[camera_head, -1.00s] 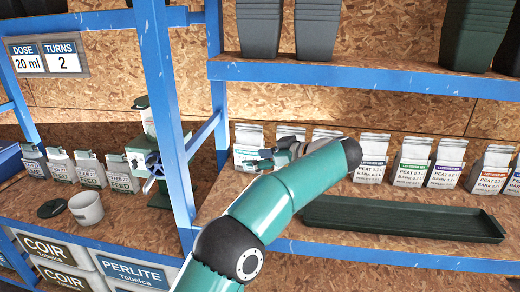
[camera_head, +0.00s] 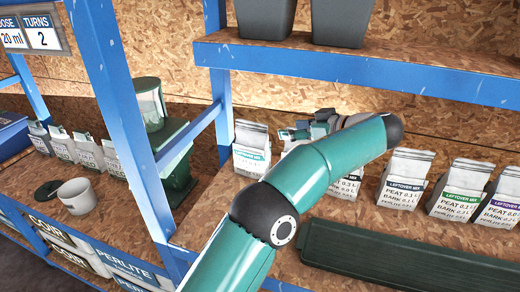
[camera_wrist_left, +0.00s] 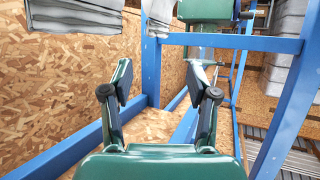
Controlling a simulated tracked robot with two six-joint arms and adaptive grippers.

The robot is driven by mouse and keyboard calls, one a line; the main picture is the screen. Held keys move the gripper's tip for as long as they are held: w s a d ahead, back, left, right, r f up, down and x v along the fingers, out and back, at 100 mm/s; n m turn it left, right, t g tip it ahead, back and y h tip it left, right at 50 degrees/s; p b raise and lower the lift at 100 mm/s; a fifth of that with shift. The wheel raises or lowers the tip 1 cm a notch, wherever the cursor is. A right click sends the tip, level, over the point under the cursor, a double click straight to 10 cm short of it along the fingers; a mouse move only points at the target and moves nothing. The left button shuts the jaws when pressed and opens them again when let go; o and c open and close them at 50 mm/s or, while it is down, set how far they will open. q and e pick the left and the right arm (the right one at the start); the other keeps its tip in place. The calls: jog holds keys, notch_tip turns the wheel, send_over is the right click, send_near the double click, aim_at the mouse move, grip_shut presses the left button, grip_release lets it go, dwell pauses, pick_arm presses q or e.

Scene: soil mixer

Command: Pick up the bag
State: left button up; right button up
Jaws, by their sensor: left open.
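Several white paper bags with printed labels stand in a row on the right shelf. The leftmost bag (camera_head: 251,150) has a teal label band and stands just left of my left gripper (camera_head: 308,131). Another bag (camera_head: 347,186) is partly hidden behind my left arm. More bags (camera_head: 403,180) stand to the right, with "LEFTOVER MIX" on their labels. In the left wrist view, my left gripper (camera_wrist_left: 160,98) has its two fingers spread, with nothing between them. Pale bags (camera_wrist_left: 76,14) show at the top edge there, cut off. My right gripper is not in view.
Blue posts (camera_head: 120,115) and rails frame the shelves. A long dark green tray (camera_head: 405,262) lies in front of the bags. Dark pots (camera_head: 342,22) stand on the shelf above. On the left are a green mixer (camera_head: 176,165), a white cup (camera_head: 77,196) and more bags.

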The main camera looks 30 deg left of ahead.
pick_arm(q)
jog(key=p, duration=0.2)
send_near(255, 129)
jog(key=x, duration=0.4)
jog(key=shift+a, duration=0.35)
jog(key=p+x, duration=0.1)
jog(key=x, duration=0.3)
jog(key=shift+w+a+p, duration=0.1)
jog(key=shift+a+p, duration=0.2)
jog(key=shift+p, duration=0.05)
jog(key=shift+w+a+f, duration=0.15)
jog(key=shift+a+f, duration=0.2)
jog(key=shift+a, duration=0.1)
grip_shut()
